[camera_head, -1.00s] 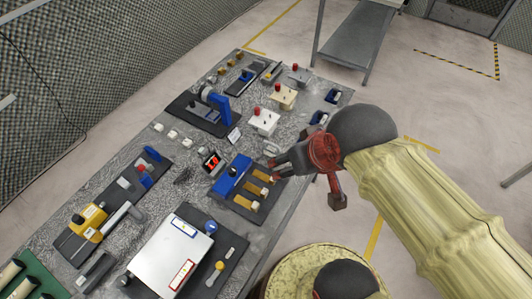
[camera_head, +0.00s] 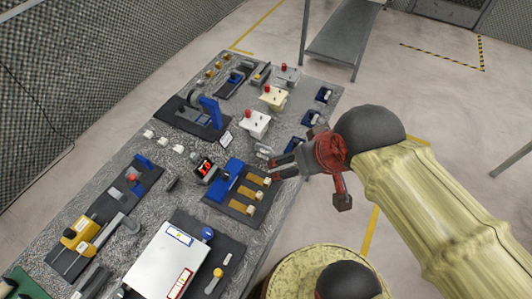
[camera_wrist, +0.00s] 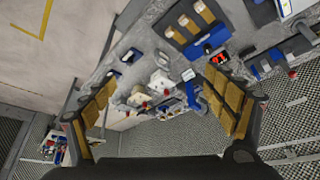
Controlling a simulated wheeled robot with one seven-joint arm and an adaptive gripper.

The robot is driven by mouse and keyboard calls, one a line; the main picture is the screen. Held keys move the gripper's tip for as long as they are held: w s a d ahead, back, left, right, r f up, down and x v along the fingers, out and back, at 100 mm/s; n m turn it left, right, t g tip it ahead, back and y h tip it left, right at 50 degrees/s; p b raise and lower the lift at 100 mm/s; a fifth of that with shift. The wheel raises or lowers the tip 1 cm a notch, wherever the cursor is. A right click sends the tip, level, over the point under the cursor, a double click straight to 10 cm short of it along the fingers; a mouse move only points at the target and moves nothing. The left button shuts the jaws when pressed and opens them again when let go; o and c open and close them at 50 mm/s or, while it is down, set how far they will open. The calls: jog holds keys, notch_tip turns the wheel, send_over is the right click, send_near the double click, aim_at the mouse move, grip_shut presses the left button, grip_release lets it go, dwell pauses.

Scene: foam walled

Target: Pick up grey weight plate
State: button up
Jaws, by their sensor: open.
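I cannot pick out the grey weight plate for certain. A small pale grey item (camera_head: 264,151) lies on the table just beyond my fingertips in the head view, but it is too small to identify. My gripper (camera_head: 271,167) is open and appears empty, over the table's right side near the blue fixture (camera_head: 228,178) with tan blocks. In the wrist view my gripper (camera_wrist: 160,98) shows its two tan-padded fingers wide apart, with white boxes and table fixtures visible between and beyond them.
The speckled grey table (camera_head: 165,190) is crowded with fixtures. White boxes with red buttons (camera_head: 256,123) stand beyond my gripper. A red-lit display (camera_head: 204,168) and a large white box (camera_head: 165,262) stand to the left. Open floor (camera_head: 420,90) lies to the right.

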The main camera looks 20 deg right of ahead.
aim_at(270, 153)
jog(key=shift+c, duration=0.4)
